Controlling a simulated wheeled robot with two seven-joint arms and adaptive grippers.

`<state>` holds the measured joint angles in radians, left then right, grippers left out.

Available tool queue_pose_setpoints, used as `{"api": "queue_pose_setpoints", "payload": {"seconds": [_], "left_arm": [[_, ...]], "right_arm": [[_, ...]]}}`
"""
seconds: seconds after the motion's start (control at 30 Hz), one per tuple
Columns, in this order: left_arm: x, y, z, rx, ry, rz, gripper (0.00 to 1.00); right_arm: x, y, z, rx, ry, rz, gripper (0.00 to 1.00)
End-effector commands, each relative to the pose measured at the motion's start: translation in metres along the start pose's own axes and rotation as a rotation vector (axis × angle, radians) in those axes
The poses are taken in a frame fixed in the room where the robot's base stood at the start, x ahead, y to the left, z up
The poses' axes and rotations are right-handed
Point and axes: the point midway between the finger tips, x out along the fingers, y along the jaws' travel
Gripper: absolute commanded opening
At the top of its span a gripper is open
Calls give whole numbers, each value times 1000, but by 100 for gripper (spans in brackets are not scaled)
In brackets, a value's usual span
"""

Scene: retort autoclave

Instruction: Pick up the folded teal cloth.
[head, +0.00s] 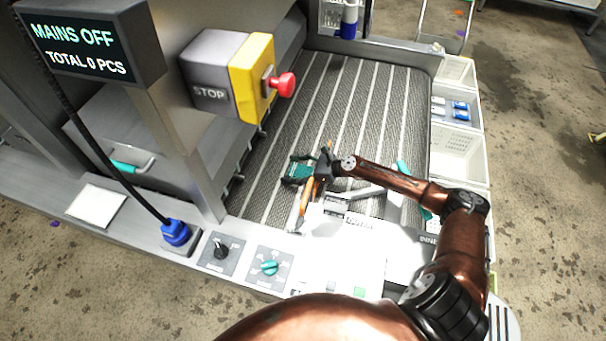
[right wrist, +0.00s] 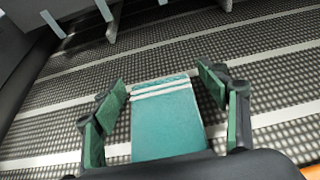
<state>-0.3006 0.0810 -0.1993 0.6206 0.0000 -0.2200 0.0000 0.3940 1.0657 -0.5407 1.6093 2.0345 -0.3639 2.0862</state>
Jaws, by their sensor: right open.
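The folded teal cloth (right wrist: 168,122) lies on the grey ribbed mat, between the fingers of my right gripper in the right wrist view. It has two pale stripes near its far edge. My right gripper (right wrist: 165,112) is open, with green pads on both sides of the cloth and a visible gap at each side. In the head view the right gripper (head: 300,170) is over the middle of the mat, and a little of the cloth (head: 303,172) shows between its fingers. The near end of the cloth is hidden by the gripper body. My left gripper is not in view.
The ribbed mat (head: 345,90) is mostly clear beyond the gripper. White bins (head: 455,150) line its right side. A yellow and grey stop box (head: 252,80) with a red button stands at the left. A control panel with a teal knob (head: 269,268) is in front.

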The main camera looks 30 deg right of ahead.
Motion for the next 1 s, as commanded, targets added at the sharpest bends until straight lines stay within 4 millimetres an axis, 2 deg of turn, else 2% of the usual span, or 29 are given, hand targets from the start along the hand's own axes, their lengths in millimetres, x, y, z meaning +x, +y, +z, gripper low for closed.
{"api": "queue_pose_setpoints", "payload": {"seconds": [0.07,0.67,0.87,1.0], "left_arm": [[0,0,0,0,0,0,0],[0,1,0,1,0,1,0],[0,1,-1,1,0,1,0],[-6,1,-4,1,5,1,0]], "right_arm": [[0,0,0,0,0,0,66],[0,0,0,0,0,1,25],[0,0,0,0,0,1,25],[-5,0,12,-3,-2,0,25]]}}
